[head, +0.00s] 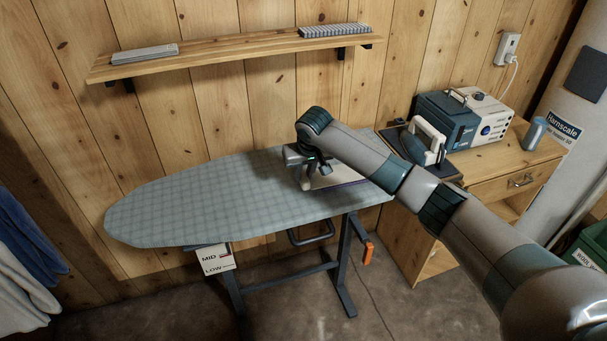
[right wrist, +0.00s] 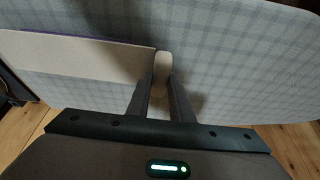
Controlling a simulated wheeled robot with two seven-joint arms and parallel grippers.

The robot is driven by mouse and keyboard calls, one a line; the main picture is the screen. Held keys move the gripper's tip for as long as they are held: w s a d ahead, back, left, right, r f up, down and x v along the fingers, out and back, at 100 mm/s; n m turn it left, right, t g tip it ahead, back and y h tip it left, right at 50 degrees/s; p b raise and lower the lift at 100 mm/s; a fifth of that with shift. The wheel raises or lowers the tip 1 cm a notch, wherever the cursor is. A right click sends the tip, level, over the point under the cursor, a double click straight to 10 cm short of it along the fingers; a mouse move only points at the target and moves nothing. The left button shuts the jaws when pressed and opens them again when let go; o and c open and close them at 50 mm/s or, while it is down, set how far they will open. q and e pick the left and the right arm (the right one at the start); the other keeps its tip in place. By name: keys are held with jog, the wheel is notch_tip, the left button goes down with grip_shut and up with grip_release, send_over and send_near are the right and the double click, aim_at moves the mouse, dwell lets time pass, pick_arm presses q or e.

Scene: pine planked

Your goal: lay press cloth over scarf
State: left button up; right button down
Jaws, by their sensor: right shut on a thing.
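The pale cream press cloth (head: 325,181) lies toward the right part of the checked ironing board (head: 200,200). In the right wrist view the cloth (right wrist: 80,58) reaches from the left edge to my fingers. A thin purple edge, apparently the scarf (right wrist: 22,35), shows along the cloth's far left side; the rest of it is hidden. My right gripper (right wrist: 161,90) is shut on a pale, rounded bit at the cloth's right end, low over the board. In the head view my right gripper (head: 316,170) partly hides the cloth. My left gripper is out of view.
An iron (head: 430,140) stands on a dark rest on the wooden cabinet, beside a steam unit (head: 465,120). A wall shelf (head: 230,52) hangs behind the board. The board's left part is bare. My right arm crosses over the board's right end.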

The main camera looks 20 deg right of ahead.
jog(key=shift+f, duration=0.75)
jog(key=c, duration=1.6)
grip_release()
jog(key=b+v, duration=0.2)
jog(key=v, duration=1)
